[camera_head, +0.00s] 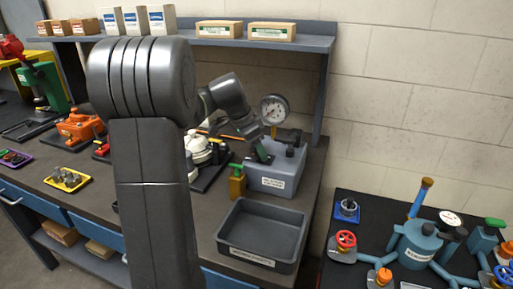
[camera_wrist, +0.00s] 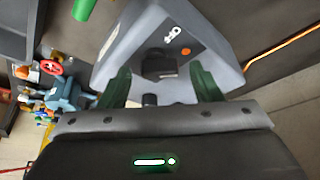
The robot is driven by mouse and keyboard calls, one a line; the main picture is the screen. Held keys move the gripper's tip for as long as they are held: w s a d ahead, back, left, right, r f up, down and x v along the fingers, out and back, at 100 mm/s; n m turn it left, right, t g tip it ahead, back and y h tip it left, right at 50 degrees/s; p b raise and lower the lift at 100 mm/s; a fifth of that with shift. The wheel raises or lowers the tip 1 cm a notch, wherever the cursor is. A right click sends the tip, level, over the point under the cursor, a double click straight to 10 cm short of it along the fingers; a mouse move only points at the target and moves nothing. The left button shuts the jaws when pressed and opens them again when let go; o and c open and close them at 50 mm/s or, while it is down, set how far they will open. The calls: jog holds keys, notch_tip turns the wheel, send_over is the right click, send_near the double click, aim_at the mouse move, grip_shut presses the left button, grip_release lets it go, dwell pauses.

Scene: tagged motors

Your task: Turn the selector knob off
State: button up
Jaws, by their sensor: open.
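The selector knob (camera_wrist: 160,64) is a black block on the face of a grey-blue box (camera_wrist: 205,62). A white marking and an orange dot (camera_wrist: 186,52) sit beside it on that face. My gripper (camera_wrist: 163,78) is open, with its dark green fingers on either side of the knob in the picture. I cannot tell whether they touch it. In the head view the same box (camera_head: 275,182), with a white label, stands at the bench's right end, and my gripper (camera_head: 263,152) is at its top. The knob cannot be made out clearly there.
A pressure gauge (camera_head: 273,109) stands behind the box. An empty grey tray (camera_head: 228,244) lies in front of it, and a small green-topped bottle (camera_head: 237,182) stands at its left. A shelf (camera_head: 230,41) with cartons runs above. A second table (camera_head: 345,268) with valves is at right.

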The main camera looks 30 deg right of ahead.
jog(key=c, duration=1)
jog(key=shift+n, duration=0.3)
jog(key=n, duration=0.2)
jog(key=n+t, duration=0.1)
jog(key=shift+s+n+t, duration=0.15)
jog(key=shift+n+t, duration=0.15)
jog(key=shift+n, duration=0.1)
jog(key=shift+s+n+t+y+p, duration=0.1)
jog(key=shift+n+t+y+p, duration=0.25)
jog(key=shift+n, duration=0.75)
jog(key=shift+n+t+y+p, duration=0.15)
jog(key=shift+n+t, duration=0.3)
jog(key=shift+n, duration=0.65)
jog(key=o, duration=1)
jog(key=shift+a, duration=0.1)
